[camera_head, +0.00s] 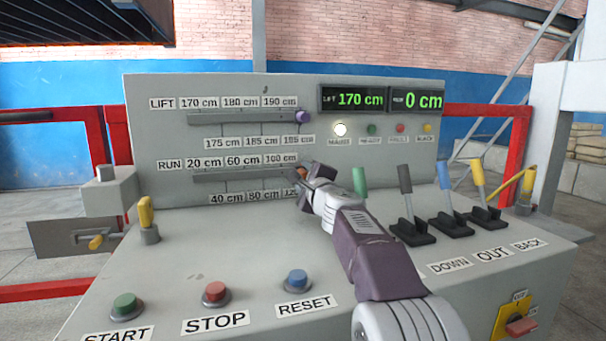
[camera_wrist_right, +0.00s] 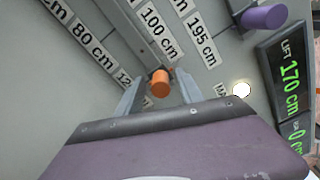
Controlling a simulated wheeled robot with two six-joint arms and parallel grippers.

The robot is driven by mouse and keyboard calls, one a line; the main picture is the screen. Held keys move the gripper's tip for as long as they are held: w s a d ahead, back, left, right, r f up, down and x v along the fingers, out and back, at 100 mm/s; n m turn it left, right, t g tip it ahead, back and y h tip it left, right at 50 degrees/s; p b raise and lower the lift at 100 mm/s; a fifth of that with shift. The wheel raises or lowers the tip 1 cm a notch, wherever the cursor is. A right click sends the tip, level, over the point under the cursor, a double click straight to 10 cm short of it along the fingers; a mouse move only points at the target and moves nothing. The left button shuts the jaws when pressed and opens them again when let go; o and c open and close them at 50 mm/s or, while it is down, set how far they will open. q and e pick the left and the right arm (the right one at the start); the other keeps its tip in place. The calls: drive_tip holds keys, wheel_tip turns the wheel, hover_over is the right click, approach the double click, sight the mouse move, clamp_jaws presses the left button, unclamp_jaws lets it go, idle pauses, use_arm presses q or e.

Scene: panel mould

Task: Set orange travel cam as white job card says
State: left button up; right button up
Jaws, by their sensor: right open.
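The orange travel cam (camera_wrist_right: 160,84) sits on the RUN rail (camera_head: 240,176) near its right end, by the 100 cm and partly hidden 120 cm labels. In the head view only a bit of orange shows at my right gripper (camera_head: 304,172). In the wrist view my right gripper (camera_wrist_right: 159,80) is open, with one finger on each side of the cam. I cannot tell whether the fingers touch it. No white job card can be made out in either view. My left gripper is not in view.
A purple cam (camera_head: 303,117) stands at the right end of the LIFT rail (camera_head: 240,118), above my right gripper. Displays read LIFT 170 cm (camera_head: 353,99) and 0 cm (camera_head: 416,101). Several levers (camera_head: 405,180) stand right of my arm. Push buttons (camera_head: 216,292) line the front desk.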

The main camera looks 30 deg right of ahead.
drive_tip(key=shift+w+d, duration=0.1)
drive_tip(key=shift+w, duration=0.2)
clamp_jaws()
idle(1.3)
